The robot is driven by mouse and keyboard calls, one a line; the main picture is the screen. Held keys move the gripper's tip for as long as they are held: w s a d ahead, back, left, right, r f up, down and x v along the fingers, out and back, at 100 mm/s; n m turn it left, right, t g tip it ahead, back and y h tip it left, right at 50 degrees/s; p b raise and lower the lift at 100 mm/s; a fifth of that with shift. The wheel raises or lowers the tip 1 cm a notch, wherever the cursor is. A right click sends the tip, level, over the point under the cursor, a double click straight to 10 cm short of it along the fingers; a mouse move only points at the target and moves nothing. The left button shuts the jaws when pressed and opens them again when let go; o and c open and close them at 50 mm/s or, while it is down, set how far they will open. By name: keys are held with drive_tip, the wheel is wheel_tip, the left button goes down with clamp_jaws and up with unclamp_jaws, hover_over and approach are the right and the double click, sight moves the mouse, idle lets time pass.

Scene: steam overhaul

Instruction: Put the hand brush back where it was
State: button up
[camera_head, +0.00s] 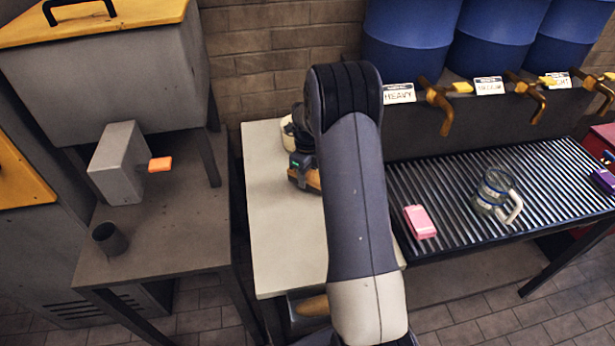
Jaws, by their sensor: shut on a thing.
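My gripper (302,168) shows only in part, as a dark end with a small teal light over the back half of the pale table (275,240). My arm hides much of it. An orange-brown piece, which looks like part of the hand brush (311,183), shows right at the gripper, and the gripper appears shut on it. The brush's bristles and far end are hidden behind my arm. I cannot tell whether the brush touches the table.
A cream rounded thing (288,135) stands behind the gripper. A pink block (421,222) and a glass mug (494,192) are on the ribbed rack (450,235) at right, below barrel taps (437,102). A dark cup (109,239) stands on the grey left table. The pale table's front left is clear.

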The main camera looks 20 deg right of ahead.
drive_tip(key=shift+f, duration=0.6)
drive_tip(key=shift+f, duration=0.2)
drive_tip(key=o, duration=1)
drive_tip(key=shift+r, duration=0.15)
wheel_tip(320, 180, up, 12)
drive_tip(key=shift+r, duration=0.1)
